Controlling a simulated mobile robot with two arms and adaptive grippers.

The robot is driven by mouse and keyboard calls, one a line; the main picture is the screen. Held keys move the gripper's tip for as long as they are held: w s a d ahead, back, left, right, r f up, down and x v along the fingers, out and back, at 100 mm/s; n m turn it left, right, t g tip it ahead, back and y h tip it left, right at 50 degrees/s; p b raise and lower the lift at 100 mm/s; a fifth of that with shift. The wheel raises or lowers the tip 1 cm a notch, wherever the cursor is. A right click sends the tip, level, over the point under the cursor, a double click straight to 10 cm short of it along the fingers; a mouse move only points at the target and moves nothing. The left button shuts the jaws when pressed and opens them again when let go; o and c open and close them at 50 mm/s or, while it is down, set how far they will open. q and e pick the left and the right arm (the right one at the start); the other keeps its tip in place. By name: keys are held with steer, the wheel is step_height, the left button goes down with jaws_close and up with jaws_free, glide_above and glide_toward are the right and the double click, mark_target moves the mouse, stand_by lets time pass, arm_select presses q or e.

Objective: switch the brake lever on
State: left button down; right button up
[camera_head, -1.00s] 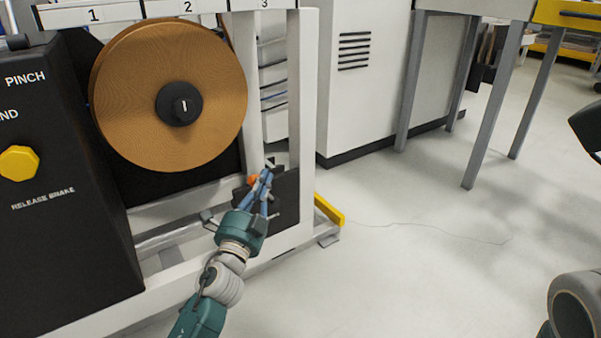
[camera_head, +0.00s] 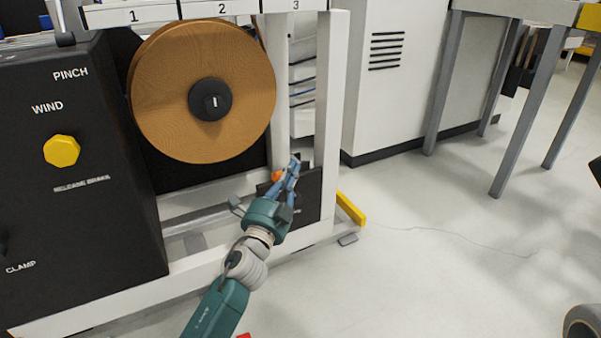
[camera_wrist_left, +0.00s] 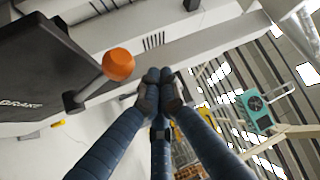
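The brake lever is a short grey rod with an orange ball knob (camera_head: 277,176) on a black box (camera_head: 313,200) low on the white frame. In the left wrist view the knob (camera_wrist_left: 118,64) and rod stand out from the black box, which is marked "BRAKE" (camera_wrist_left: 20,103). My left gripper (camera_head: 294,163) is beside the knob, just right of it in the head view. In the left wrist view its dark fingertips (camera_wrist_left: 160,88) are together with nothing seen between them, right of the knob and apart from it. My right gripper is not in view.
A large brown reel (camera_head: 180,100) hangs above and left of the lever. A black control panel (camera_head: 90,220) with a yellow knob (camera_head: 61,151) stands at left. A yellow foot piece (camera_head: 350,208) sits at the frame's base. The floor to the right is mostly clear, with a thin wire.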

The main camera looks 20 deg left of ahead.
arm_select(q)
steer(key=s+d+f, duration=0.3)
steer(key=s+f, duration=0.1)
steer(key=s, duration=0.3)
steer(key=shift+s+d+f+b, duration=0.15)
steer(key=shift+s+f+b, duration=0.1)
steer(key=shift+f+b, duration=0.1)
